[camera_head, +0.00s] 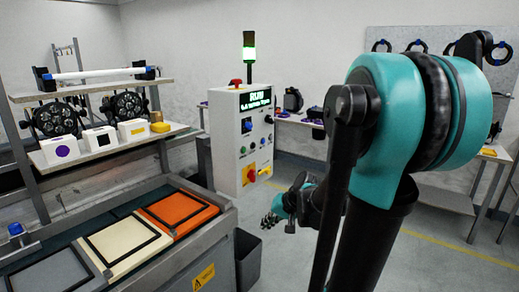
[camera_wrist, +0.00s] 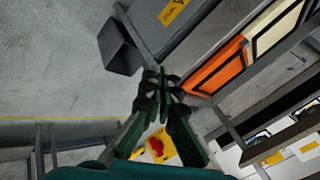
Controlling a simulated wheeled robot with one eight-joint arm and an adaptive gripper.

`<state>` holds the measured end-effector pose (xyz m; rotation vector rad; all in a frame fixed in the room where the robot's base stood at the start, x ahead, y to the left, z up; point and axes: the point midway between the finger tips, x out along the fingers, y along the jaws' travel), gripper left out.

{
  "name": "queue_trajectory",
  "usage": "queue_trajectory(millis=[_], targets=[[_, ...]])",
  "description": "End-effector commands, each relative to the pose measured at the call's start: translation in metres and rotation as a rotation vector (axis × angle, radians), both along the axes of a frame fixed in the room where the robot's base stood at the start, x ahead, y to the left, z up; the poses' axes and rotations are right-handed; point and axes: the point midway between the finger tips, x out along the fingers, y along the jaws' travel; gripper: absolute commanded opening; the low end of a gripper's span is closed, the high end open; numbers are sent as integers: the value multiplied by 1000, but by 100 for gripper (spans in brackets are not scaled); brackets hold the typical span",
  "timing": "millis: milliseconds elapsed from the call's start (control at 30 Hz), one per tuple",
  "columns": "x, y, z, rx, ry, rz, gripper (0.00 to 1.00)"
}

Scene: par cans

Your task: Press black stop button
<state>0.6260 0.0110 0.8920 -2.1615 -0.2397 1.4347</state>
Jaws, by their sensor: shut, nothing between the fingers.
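The white control box (camera_head: 226,150) stands at the middle of the head view, with a lit green display (camera_head: 256,99) reading RUN. Its front has dark knobs, a row of small round buttons (camera_head: 253,145) and a red rotary switch on a yellow plate (camera_head: 251,173). Which small button is the black stop button is too small to tell. My gripper (camera_head: 275,214) is in front of the box, to its lower right, apart from it. In the wrist view my gripper (camera_wrist: 160,78) is shut and empty; the yellow plate with the red switch (camera_wrist: 156,148) shows behind the fingers.
A workbench with orange (camera_head: 180,214) and cream (camera_head: 120,240) framed panels stands at left, below a shelf of lamps (camera_head: 55,119). A grey bin (camera_head: 247,260) stands on the floor below the box. A table (camera_head: 300,120) stands behind. Open floor lies right of the bin.

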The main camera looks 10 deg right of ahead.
Motion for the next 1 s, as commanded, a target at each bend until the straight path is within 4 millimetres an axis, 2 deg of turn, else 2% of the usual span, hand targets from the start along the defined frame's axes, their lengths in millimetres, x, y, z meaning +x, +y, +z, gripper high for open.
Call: queue_trajectory(millis=[33, 267, 467, 600, 800, 1000], targets=[[20, -1, 8, 59, -9, -20, 0], [99, -9, 49, 336, -64, -97, 0], [164, -37, 86, 572, -134, -158, 0], [204, -67, 109, 731, -191, -196, 0], [240, -108, 134, 900, -263, -232, 0], [253, -129, 145, 977, -298, -244, 0]])
